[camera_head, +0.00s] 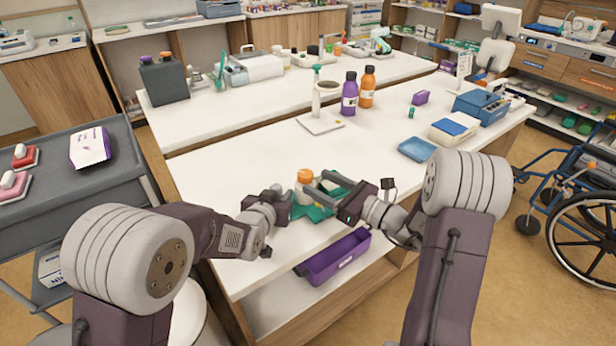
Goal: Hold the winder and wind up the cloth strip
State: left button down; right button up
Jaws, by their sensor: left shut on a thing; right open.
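A green cloth strip (316,212) lies on the white table near its front edge, partly covered by my grippers. An upright orange-topped, pale cylinder (305,177), which looks like the winder, stands at the cloth between my two grippers. My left gripper (290,201) is shut at the left side of this winder; its fingertips and the exact grip are small and partly hidden. My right gripper (318,191) is open, its fingers reaching left over the cloth close to the winder. I cannot tell whether they touch it.
A white stand with a pump bottle (316,95), a purple bottle (349,95) and an orange bottle (367,88) stand farther back. A blue tray (416,149) lies to the right. A purple bin (335,258) sits below the front edge. The tabletop left of the grippers is clear.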

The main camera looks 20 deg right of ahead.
aim_at(309, 180)
jog(key=x, duration=0.5)
jog(key=shift+w+a, duration=0.15)
jog(key=shift+w, duration=0.1)
grip_shut()
jog(key=m+t+h, duration=0.2)
jog(key=m+h, duration=0.1)
jog(key=h, duration=0.1)
jog(key=shift+a, duration=0.15)
jog(key=shift+m+t+h, duration=0.5)
jog(key=shift+m+h, duration=0.2)
jog(key=shift+h, duration=0.4)
grip_release()
jog(key=shift+d, duration=0.2)
notch_tip(309, 180, up, 10)
jog(key=shift+r, duration=0.1)
